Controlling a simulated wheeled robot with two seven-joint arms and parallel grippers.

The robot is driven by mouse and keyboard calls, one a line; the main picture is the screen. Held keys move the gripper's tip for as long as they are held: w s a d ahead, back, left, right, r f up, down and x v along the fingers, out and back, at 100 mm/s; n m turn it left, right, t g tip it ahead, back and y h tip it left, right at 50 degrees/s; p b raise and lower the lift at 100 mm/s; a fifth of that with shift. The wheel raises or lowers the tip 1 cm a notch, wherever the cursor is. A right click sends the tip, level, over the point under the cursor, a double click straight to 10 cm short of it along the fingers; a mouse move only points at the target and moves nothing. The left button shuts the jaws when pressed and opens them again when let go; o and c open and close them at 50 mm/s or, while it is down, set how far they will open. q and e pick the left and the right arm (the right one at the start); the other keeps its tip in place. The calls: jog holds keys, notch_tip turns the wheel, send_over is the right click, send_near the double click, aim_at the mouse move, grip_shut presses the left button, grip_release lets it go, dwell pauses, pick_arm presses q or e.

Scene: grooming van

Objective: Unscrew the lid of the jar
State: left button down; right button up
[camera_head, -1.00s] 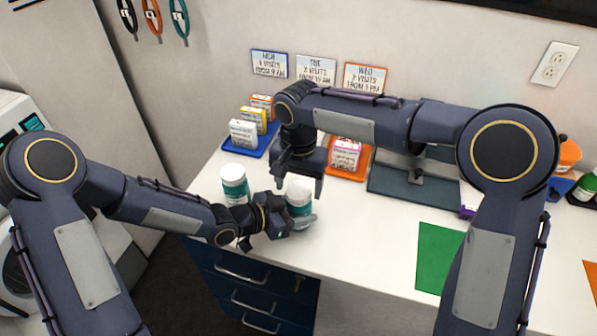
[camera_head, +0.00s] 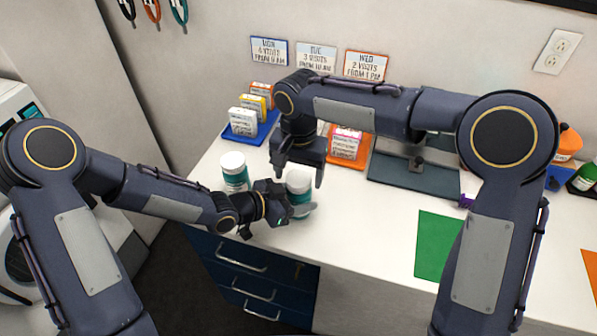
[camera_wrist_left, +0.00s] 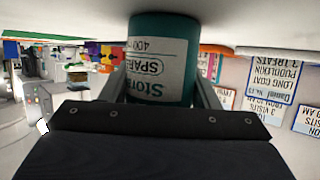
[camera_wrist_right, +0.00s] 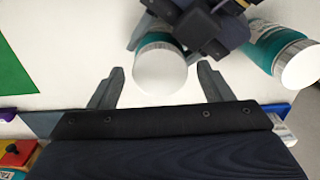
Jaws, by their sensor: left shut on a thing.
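A teal jar with a white lid and a white label (camera_head: 299,192) stands on the white counter, upright. My left gripper (camera_head: 300,211) is shut around its body from the side; the left wrist view shows the jar (camera_wrist_left: 162,60) between the fingers. My right gripper (camera_head: 299,170) is open and points down above the lid. In the right wrist view, the white lid (camera_wrist_right: 159,72) lies between the two spread fingers, with gaps on both sides. A second, similar jar (camera_head: 235,176) stands to the left, also showing in the right wrist view (camera_wrist_right: 272,42).
Blue (camera_head: 236,138) and orange (camera_head: 350,166) trays with boxes stand behind. A dark grey plate (camera_head: 400,185) lies right of them, and a green sheet (camera_head: 438,243) is nearer the front. The counter's front edge is close to the jars.

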jog(key=shift+r, duration=0.1)
jog(key=shift+r, duration=2.2)
pick_arm(q)
jog(key=shift+c, duration=2.1)
grip_release()
